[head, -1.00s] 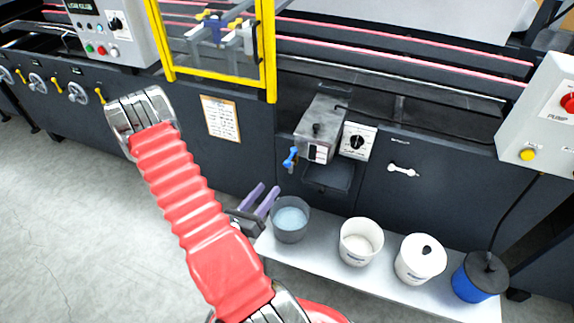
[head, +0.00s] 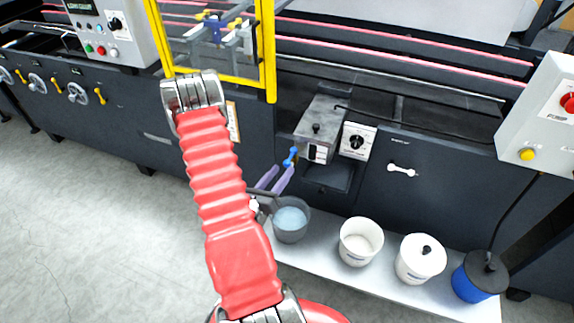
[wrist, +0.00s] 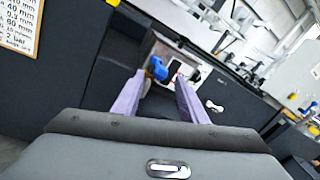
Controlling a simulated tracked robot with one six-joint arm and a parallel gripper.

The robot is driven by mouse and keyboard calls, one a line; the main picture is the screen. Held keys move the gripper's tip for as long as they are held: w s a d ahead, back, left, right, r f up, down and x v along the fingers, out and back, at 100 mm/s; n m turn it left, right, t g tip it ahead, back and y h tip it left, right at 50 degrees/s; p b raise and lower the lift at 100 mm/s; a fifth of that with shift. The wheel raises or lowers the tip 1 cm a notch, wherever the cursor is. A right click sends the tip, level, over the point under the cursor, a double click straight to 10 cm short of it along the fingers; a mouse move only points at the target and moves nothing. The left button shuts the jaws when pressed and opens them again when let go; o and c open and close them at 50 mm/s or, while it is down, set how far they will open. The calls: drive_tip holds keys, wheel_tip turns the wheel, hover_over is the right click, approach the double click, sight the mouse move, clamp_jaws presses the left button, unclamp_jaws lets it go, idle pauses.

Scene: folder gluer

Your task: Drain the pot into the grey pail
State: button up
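The pot (head: 318,128) is a grey metal box with a black-knobbed lid, mounted on the machine front. A blue tap handle (head: 291,156) sticks out at its lower left. The grey pail (head: 291,232) stands below on the platform, with pale blue liquid in it. My gripper (head: 284,169) is open, its two purple fingers pointing up at the blue handle from just below. In the wrist view the handle (wrist: 157,67) shows between the fingertips, nearer the left one. I cannot tell whether they touch it.
A white bucket (head: 345,248), a white lidded bucket (head: 416,270) and a blue bucket with a dark lid (head: 468,286) stand right of the pail. A dial box (head: 357,140) sits beside the pot. A yellow-framed guard (head: 270,60) rises at upper left.

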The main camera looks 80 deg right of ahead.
sight(287, 163)
drive_tip(key=shift+x, duration=2.45)
clamp_jaws()
